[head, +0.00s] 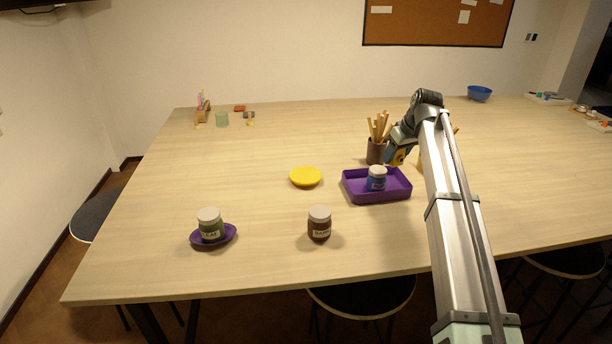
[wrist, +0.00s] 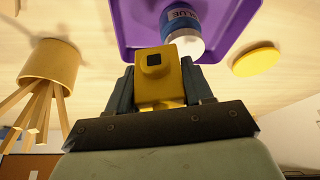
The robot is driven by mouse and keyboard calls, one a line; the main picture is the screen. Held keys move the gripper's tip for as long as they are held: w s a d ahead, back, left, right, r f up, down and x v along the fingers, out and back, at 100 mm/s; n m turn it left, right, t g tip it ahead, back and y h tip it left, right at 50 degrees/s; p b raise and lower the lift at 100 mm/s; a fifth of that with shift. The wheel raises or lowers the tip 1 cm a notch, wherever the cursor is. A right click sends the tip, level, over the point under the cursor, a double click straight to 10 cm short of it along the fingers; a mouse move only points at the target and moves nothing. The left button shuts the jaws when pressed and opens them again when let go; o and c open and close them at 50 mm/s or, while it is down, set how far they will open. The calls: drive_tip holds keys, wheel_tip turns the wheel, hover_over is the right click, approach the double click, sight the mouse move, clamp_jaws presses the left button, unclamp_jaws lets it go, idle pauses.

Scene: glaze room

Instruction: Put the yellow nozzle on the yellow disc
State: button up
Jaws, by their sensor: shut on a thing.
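The yellow nozzle (wrist: 160,75) is a blocky piece with a dark square hole, held between the two fingers of my gripper (wrist: 160,82) in the wrist view. In the head view the nozzle (head: 396,158) shows as a small yellow patch at my gripper (head: 397,154), by the back right of the purple tray. My gripper is shut on it, and it appears to be above the table. The yellow disc (head: 306,177) lies flat and bare on the table, left of the tray; it also shows at right in the wrist view (wrist: 256,60).
The purple tray (head: 376,198) holds a blue-labelled jar (head: 377,178). A brown cup of sticks (head: 376,152) stands behind it; a yellowish cup (wrist: 50,62) is partly hidden by my arm. A brown jar (head: 319,224) and a green jar (head: 211,226) on a purple saucer (head: 231,238) stand in front.

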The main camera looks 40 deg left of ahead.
sight(302, 171)
drive_tip(key=s+a+r+n, duration=0.1)
drive_tip(key=s+a+n, duration=0.1)
drive_tip(key=s+a, duration=0.8)
drive_tip(key=s+a+r+n, duration=0.1)
drive_tip(key=s+a, duration=0.2)
drive_tip(key=a, duration=1.3)
drive_tip(key=shift+w+a+f+m, duration=0.1)
drive_tip(key=shift+w+f+m, duration=0.25)
drive_tip(key=shift+f, duration=1.25)
drive_tip(key=shift+w+a+f+m, duration=0.1)
drive_tip(key=shift+w+f+m, duration=0.2)
drive_tip(key=shift+f, duration=1.3)
drive_tip(key=shift+w+a+f+m, duration=0.1)
drive_tip(key=shift+w+f+m, duration=0.25)
drive_tip(key=shift+f, duration=1.25)
drive_tip(key=shift+f, duration=0.15)
drive_tip(key=o, duration=1)
drive_tip(key=shift+o, duration=0.2)
drive_tip(key=v, duration=1.2)
drive_tip(key=shift+d, duration=0.2)
